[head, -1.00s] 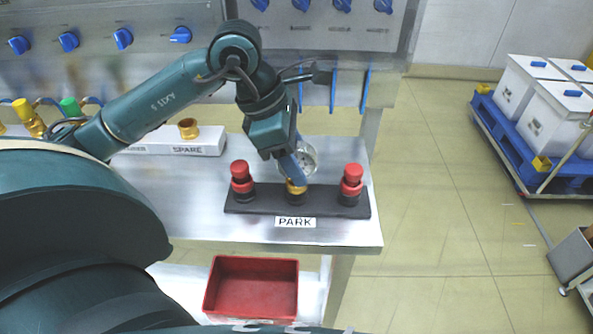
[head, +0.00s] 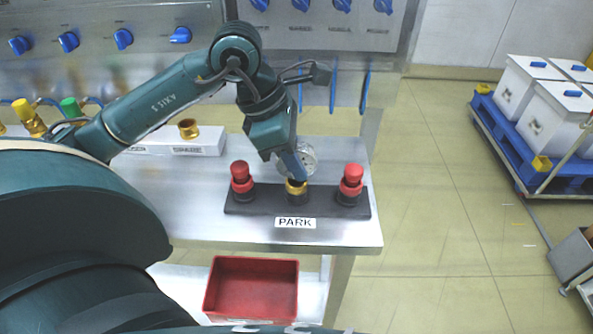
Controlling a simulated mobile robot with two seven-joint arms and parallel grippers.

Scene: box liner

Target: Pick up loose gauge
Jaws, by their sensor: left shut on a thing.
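The gauge (head: 309,158) has a round, pale dial and shows partly behind my left gripper. A brass fitting (head: 296,187) sits below it at the middle position of the dark PARK rack (head: 268,207). My left gripper (head: 299,178) points down over this middle position and is shut on the gauge. The fingers hide part of the dial, and I cannot tell whether the gauge is clear of its seat. My right gripper is not in view.
Red-capped fittings stand left (head: 241,178) and right (head: 351,182) of the gauge on the rack. A SPARE block (head: 203,150) with a brass fitting (head: 188,128) stands at the back left. A red bin (head: 252,290) sits below the table edge. Blue hanging handles (head: 365,90) are behind.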

